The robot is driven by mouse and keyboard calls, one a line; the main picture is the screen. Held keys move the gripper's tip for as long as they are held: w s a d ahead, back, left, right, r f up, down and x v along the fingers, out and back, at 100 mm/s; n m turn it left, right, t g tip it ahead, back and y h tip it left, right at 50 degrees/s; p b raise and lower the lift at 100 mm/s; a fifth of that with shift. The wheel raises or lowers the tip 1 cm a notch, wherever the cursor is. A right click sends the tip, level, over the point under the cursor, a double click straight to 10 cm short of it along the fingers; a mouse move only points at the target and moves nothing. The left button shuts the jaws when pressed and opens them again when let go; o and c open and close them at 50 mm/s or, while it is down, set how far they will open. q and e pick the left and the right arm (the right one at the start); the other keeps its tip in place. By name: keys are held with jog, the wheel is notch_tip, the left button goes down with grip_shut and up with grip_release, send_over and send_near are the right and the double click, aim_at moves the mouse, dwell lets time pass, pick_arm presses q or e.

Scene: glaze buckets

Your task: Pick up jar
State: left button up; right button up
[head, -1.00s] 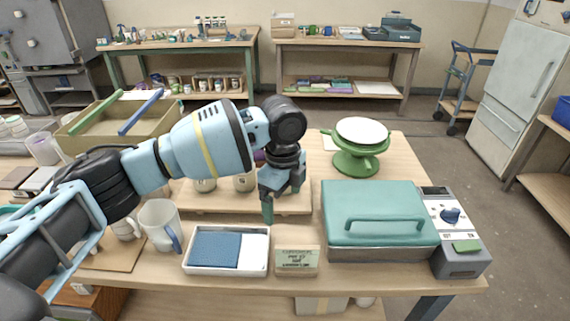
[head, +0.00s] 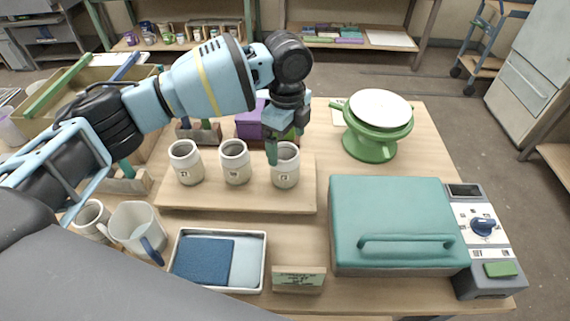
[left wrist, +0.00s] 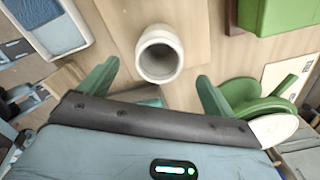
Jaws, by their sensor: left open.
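Three pale jars with small dark marks stand upright in a row on a wooden board (head: 200,204): a left jar (head: 187,165), a middle jar (head: 235,165) and a right jar (head: 286,172). My left gripper (head: 283,141) is open and empty at the right jar, one green finger overlapping its upper left side in the head view. In the left wrist view one jar (left wrist: 160,54) shows its open mouth ahead of and between the spread fingers of the left gripper (left wrist: 157,74). I cannot tell whether a finger touches it. My right gripper is out of view.
A teal-lidded box (head: 392,212) and a control unit (head: 484,240) stand right of the board. A green stand with a white top (head: 378,128) is behind. A purple box (head: 250,124) sits behind the jars. A mug (head: 137,228), tray (head: 262,262) and sign (head: 298,280) are in front.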

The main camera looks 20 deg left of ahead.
aim_at(285, 158)
pick_arm(q)
jog(key=shift+a+f, duration=0.15)
jog(key=shift+f, duration=1.75)
jog(key=shift+a+f, duration=0.1)
jog(key=shift+f, duration=1.8)
jog(key=shift+c, duration=0.3)
jog(key=c, duration=1.2)
